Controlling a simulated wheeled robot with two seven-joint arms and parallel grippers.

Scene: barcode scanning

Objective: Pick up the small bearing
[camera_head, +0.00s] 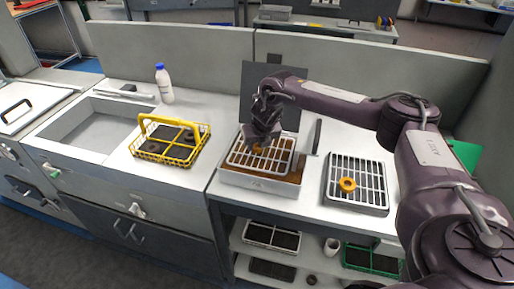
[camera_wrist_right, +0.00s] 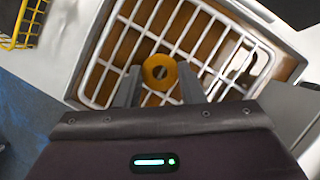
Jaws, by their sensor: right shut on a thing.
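The small bearing, an orange ring (camera_wrist_right: 160,59), sits between the two fingertips of my right gripper (camera_wrist_right: 160,78) in the right wrist view. The gripper is shut on it, one finger on each side. Behind it is a white wire rack (camera_wrist_right: 82,88) over a brown-filled tray (camera_head: 258,182). In the head view my right gripper (camera_head: 262,142) is over this rack, and the ring is partly hidden under it. I cannot tell how far the ring is above the rack. A second orange ring (camera_head: 347,190) lies on a separate rack (camera_head: 376,200) to the right. My left gripper is not in view.
A yellow wire basket (camera_head: 169,160) with dark contents and a white bottle (camera_head: 164,87) with a blue cap stand to the left, near a sink (camera_head: 95,125). A dark upright panel (camera_head: 252,75) stands behind the tray.

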